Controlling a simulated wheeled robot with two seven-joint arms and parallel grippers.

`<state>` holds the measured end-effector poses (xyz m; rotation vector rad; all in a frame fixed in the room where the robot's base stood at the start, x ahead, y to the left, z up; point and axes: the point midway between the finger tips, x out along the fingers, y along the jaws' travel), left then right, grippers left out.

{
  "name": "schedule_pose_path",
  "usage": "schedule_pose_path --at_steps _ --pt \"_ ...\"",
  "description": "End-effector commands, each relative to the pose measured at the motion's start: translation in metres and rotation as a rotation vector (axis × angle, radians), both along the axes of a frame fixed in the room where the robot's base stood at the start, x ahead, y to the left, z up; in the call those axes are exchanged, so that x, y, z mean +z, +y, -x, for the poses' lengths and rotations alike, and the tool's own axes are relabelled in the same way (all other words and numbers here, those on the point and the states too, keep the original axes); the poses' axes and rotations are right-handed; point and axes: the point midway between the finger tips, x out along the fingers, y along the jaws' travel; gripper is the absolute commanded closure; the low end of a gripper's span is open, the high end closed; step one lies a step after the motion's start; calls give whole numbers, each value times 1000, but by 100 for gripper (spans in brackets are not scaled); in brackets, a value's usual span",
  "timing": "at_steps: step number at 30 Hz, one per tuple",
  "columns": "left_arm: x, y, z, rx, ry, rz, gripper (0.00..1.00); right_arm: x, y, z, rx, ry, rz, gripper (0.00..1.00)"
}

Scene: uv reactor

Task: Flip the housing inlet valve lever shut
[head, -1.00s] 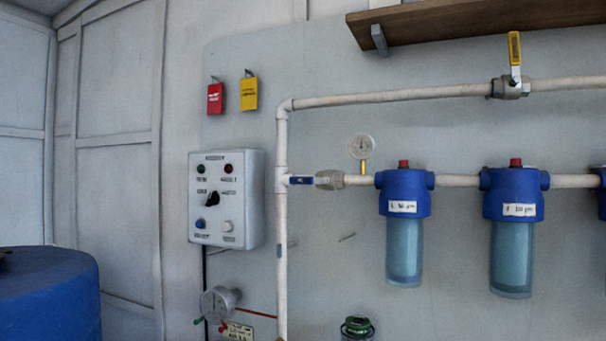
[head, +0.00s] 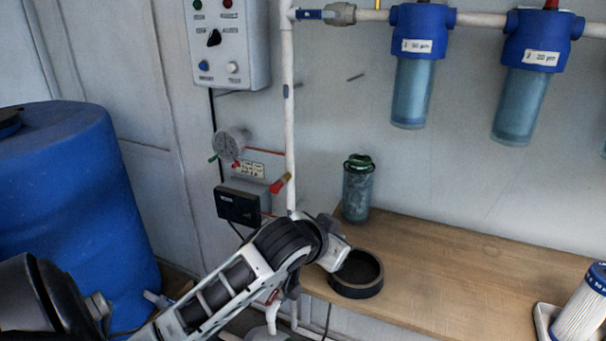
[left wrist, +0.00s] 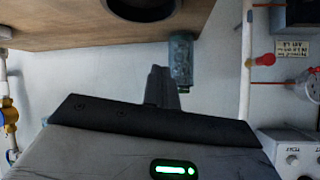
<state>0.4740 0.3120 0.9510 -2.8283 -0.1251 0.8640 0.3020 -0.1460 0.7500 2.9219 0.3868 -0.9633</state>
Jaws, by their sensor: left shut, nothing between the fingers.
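The housing inlet valve (head: 341,14) sits on the white pipe just left of the first blue filter housing (head: 420,30), at the top of the head view. Its blue lever (head: 308,14) points left and lies along the horizontal pipe. My left arm reaches in from the lower left of the head view and ends near the bench's left end, well below the lever. Its fingers are not clear there. In the left wrist view my left gripper (left wrist: 162,85) is shut and empty, apart from the valve. My right gripper is not in view.
A green-capped jar (head: 358,188) and a black ring (head: 357,273) stand on the wooden bench (head: 450,262). A control box (head: 230,45), gauge (head: 230,143) and red-yellow handle (head: 280,183) are near the vertical pipe (head: 289,110). A blue barrel (head: 80,200) stands left.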

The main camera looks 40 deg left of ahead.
Motion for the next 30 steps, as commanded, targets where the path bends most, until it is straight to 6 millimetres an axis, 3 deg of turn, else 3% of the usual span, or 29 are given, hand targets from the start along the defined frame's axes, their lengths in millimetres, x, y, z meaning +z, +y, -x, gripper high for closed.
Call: schedule_pose_path --at_steps 1,3,5,6,9,13,15,18,30 --pt "42 23 -28 23 -111 -17 100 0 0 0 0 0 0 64" --pt "105 53 -57 55 -267 -21 100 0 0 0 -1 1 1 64" --pt "164 80 -75 82 -403 -19 100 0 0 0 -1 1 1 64" --pt "203 96 -81 99 -489 -14 100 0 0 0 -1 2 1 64" --pt "288 131 -81 130 -674 -2 100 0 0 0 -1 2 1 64" --pt "364 162 -66 155 -842 14 100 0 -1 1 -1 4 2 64" --pt "389 172 -58 162 -897 22 100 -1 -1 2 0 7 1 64" --pt "406 179 -52 166 -937 27 100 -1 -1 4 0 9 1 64" --pt "410 180 -52 167 -944 28 100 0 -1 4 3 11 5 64"
